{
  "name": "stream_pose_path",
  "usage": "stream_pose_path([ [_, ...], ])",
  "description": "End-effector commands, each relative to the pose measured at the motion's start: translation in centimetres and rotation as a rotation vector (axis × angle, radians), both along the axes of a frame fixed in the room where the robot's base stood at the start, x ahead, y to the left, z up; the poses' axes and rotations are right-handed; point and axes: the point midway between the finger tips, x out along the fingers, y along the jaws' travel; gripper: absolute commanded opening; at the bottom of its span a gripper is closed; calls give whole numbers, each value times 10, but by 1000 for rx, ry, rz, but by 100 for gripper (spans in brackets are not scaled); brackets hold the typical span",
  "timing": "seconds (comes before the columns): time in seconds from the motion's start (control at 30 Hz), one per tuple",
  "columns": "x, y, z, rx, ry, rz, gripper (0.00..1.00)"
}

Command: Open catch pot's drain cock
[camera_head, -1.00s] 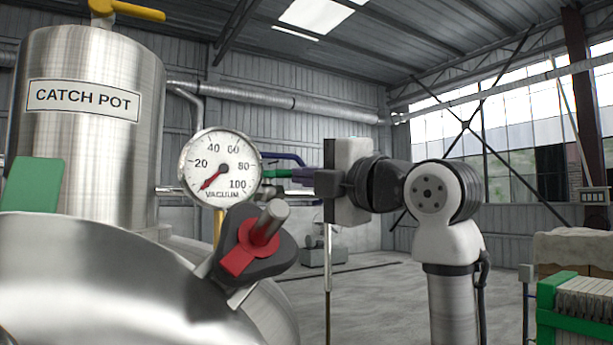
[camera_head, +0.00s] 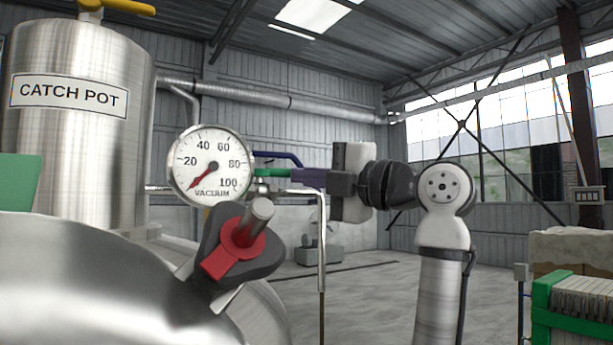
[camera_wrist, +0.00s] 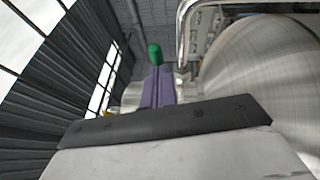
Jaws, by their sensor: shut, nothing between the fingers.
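The catch pot (camera_head: 75,150) is a tall brushed-steel cylinder with a lettered label, at the left in the head view. I cannot make out for sure which fitting is its drain cock. A blue lever (camera_head: 278,155) and a metal pipe fitting (camera_head: 264,187) show right of the gauge, partly behind it. My gripper (camera_head: 272,173) is right of the gauge, its purple fingers closed together, a green end at their tips, pointing left. In the wrist view its fingers (camera_wrist: 154,55) point away, with nothing visible between them. I cannot tell whether the tips touch the fitting.
A vacuum gauge (camera_head: 211,165) and a red-and-black clamp knob (camera_head: 240,245) stand in front, on a shiny steel dome (camera_head: 90,275). A yellow lever (camera_head: 130,7) tops the pot. In the wrist view a large steel vessel (camera_wrist: 265,75) and bent pipe (camera_wrist: 184,25) are close at right.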

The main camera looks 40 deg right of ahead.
Motion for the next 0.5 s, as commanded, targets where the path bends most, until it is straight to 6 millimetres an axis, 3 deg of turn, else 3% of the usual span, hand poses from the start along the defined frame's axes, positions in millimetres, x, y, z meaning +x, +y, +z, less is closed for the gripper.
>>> stream_pose_path([
  [0.5, 4, -4, 0, 0, 1, -2, 0],
])
